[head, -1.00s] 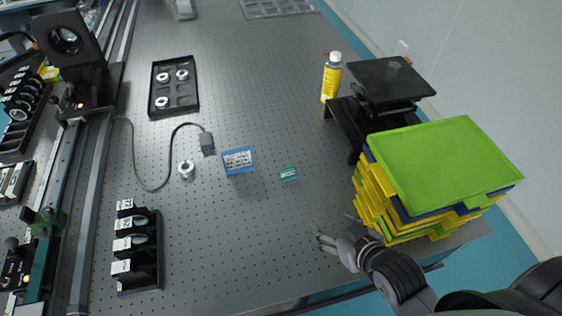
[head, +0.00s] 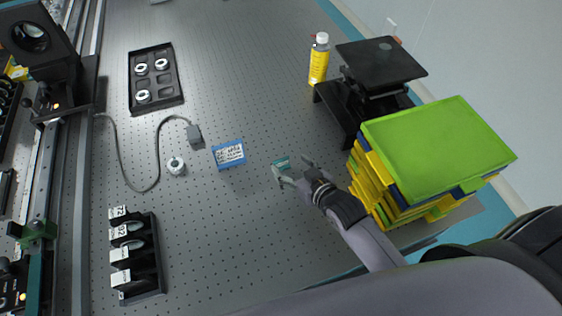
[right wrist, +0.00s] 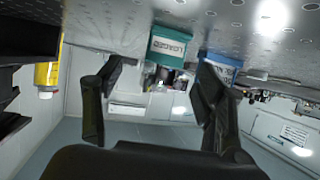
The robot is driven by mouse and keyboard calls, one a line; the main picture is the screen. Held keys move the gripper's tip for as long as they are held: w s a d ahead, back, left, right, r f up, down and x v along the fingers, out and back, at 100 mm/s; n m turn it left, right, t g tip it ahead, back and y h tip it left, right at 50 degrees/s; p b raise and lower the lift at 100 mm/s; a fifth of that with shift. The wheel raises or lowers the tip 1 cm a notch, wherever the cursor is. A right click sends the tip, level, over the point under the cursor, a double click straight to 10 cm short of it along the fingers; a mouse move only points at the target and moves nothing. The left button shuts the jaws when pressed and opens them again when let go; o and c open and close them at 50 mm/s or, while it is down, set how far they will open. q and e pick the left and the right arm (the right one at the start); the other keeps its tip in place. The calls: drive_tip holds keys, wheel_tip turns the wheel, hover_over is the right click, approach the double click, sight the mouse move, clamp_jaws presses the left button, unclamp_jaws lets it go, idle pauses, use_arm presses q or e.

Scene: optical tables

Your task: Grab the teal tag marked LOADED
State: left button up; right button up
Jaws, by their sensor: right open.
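The teal tag (head: 281,163) lies on the perforated table, right of the blue-edged label card. In the right wrist view the tag (right wrist: 171,47) shows its lettering plate between and beyond the fingers. My right gripper (head: 292,170) is open, with its fingers just right of and around the near side of the tag. In the right wrist view the open gripper (right wrist: 150,95) has nothing between its fingers. Whether a finger touches the tag cannot be told. My left gripper is not in view.
A blue-edged card (head: 229,154) lies left of the tag. Stacked green, yellow and blue trays (head: 440,150) stand close to the right of my gripper. A black stand (head: 380,70) and yellow bottle (head: 319,60) are behind. A cable (head: 158,150) curls left. The table front is clear.

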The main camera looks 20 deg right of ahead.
sight(282, 160)
drive_tip(key=shift+a+p+x, duration=0.15)
drive_tip(key=shift+p+x, duration=0.15)
drive_tip(key=shift+x, duration=1.15)
drive_tip(key=shift+a+p+x, duration=0.2)
drive_tip(key=shift+p+x, duration=0.05)
drive_tip(key=shift+x, duration=1.15)
drive_tip(key=shift+r, duration=0.1)
drive_tip(key=c, duration=1)
